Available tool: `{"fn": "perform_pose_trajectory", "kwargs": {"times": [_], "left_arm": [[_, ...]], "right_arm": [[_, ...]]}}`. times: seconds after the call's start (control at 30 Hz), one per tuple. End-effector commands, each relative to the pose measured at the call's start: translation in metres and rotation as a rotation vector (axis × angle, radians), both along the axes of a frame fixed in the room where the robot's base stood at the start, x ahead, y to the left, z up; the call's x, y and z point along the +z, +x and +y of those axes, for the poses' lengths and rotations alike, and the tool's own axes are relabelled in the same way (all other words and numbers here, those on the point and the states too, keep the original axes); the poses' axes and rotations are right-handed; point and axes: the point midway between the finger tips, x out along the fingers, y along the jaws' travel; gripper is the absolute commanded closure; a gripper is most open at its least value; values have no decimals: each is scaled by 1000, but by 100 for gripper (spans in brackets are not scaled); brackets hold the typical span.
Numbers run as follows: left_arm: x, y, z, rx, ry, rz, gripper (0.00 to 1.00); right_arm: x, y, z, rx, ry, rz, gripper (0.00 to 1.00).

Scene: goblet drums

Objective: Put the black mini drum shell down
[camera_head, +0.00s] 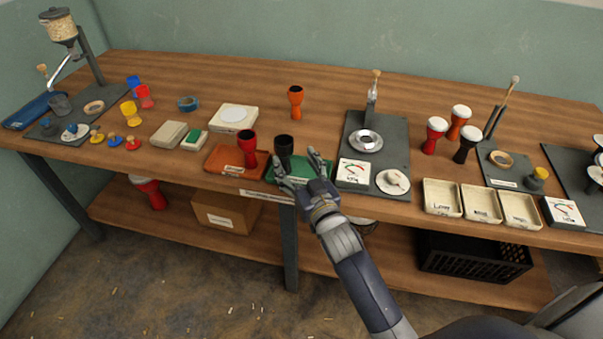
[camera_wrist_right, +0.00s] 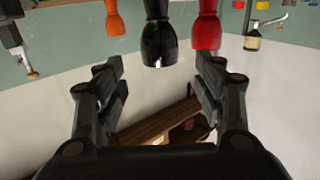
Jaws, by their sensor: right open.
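The black mini drum shell (camera_head: 284,147) stands upright at the left part of the green tray (camera_head: 313,168) near the table's front edge. In the right wrist view the black shell (camera_wrist_right: 159,35) shows at the top, upside down in the picture. My right gripper (camera_head: 296,160) is open and empty at the tray, just to the right of the shell. In the wrist view its fingers (camera_wrist_right: 160,68) are spread wide, with the shell showing beyond and between them. Part of the tray is hidden behind the gripper. My left gripper is not in view.
A red shell (camera_head: 247,148) stands on the orange-red tray (camera_head: 222,160) close to the left. A dark mat (camera_head: 397,130) with a press and a gauge lies to the right. An orange shell (camera_head: 296,97) stands farther back, with clear wood around it.

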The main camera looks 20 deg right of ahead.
Motion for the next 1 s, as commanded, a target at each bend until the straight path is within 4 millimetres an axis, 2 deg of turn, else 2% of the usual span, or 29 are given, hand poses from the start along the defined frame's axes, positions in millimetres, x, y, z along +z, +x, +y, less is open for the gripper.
{"fn": "perform_pose_trajectory", "kwargs": {"times": [0.1, 0.3, 0.87, 1.0], "left_arm": [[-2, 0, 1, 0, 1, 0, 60], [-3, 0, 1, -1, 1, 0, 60], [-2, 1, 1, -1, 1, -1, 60], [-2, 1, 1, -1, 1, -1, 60]], "right_arm": [[-1, -18, -1, 0, 1, 1, 37], [0, -33, -1, 0, 0, 0, 37], [0, -35, -1, -1, 0, 1, 37], [-13, -44, -4, -13, -6, 68, 37]]}}
